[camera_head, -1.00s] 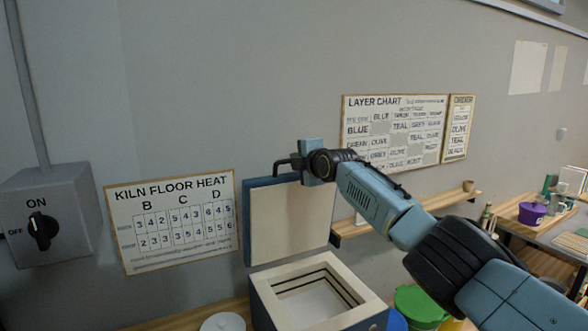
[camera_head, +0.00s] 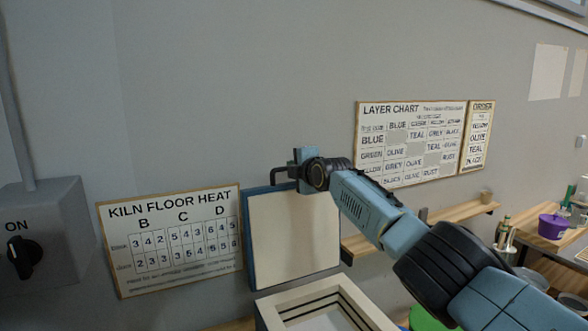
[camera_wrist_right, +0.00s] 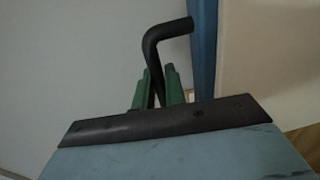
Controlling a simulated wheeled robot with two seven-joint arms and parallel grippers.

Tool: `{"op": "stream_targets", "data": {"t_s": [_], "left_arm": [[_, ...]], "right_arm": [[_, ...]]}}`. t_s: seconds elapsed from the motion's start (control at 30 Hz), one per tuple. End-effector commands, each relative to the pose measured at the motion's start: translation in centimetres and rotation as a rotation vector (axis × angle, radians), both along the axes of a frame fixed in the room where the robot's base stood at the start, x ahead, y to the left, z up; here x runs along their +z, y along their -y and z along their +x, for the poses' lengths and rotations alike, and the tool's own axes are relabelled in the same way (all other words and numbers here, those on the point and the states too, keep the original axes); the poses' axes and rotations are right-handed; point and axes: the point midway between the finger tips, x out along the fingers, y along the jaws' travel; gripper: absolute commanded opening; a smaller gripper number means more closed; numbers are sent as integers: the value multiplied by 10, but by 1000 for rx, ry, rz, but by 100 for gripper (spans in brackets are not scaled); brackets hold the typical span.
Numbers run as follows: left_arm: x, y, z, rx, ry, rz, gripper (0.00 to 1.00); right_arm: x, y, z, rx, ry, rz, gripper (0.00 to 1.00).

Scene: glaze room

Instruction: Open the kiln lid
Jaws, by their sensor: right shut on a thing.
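The kiln lid (camera_head: 293,238) stands upright, blue-edged with a pale inner face, in the head view. The kiln body (camera_head: 338,297) is below it, with its square top opening uncovered and its lower part cut off by the frame. A black bent handle (camera_head: 281,172) sits at the lid's top edge. My right gripper (camera_head: 299,172) is at that handle. In the right wrist view its green fingers (camera_wrist_right: 159,88) are closed around the black handle (camera_wrist_right: 166,38), beside the lid's blue edge (camera_wrist_right: 202,45). My left gripper is not in view.
A switch box (camera_head: 30,240) with an ON mark is on the wall at left. A kiln floor heat chart (camera_head: 172,240) hangs left of the lid, and a layer chart (camera_head: 410,140) right of it. A wooden shelf (camera_head: 460,212) and a bench with a purple pot (camera_head: 553,226) are at right.

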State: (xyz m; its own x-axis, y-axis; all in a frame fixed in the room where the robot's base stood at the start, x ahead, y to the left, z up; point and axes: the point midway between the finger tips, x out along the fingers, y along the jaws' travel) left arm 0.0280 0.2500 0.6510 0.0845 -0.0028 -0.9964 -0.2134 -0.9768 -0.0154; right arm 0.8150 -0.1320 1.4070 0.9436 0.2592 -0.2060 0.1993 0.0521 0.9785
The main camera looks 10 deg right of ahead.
Motion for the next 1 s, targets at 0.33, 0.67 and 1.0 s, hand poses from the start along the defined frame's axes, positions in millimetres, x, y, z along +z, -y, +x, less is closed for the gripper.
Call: {"op": "stream_targets", "data": {"t_s": [0.33,0.67,1.0], "left_arm": [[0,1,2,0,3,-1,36],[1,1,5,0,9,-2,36],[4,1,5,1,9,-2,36]], "right_arm": [[0,0,0,0,-1,2,30],[4,4,-3,0,4,-1,30],[7,8,-20,1,2,-4,30]]}}
